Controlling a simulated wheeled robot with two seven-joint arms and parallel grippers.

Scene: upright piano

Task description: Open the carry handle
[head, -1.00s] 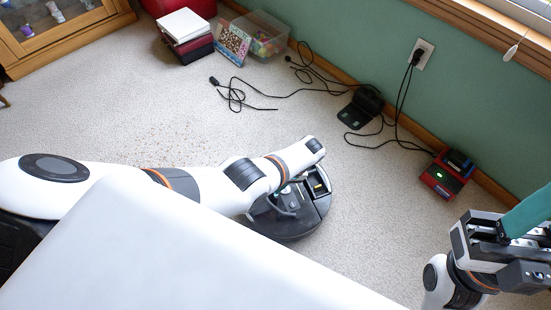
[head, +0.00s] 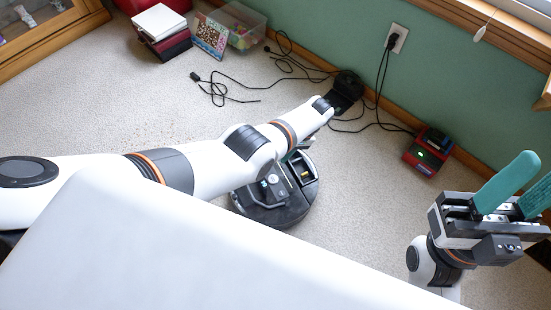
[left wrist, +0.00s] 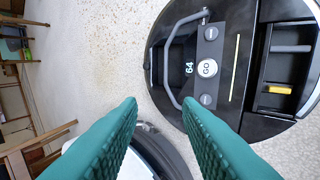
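A round black robot vacuum (head: 294,214) lies on the carpet below my left forearm in the head view. In the left wrist view the vacuum (left wrist: 237,130) fills the upper right, with a grey panel marked GO. Its carry handle (left wrist: 167,70) is a thin grey curved bar at the panel's left side; I cannot tell whether it is raised. My left gripper (left wrist: 160,101) is open and empty, the right-hand fingertip overlapping the handle's lower end in view; contact is unclear. My right gripper (head: 506,205) is open and empty, away at the right.
A red and black device (head: 427,152) with a green light sits by the wall. A black dock (head: 348,90) and black cables (head: 225,92) lie behind my left forearm. A clear bin (head: 245,28) and stacked boxes (head: 163,32) stand at the back.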

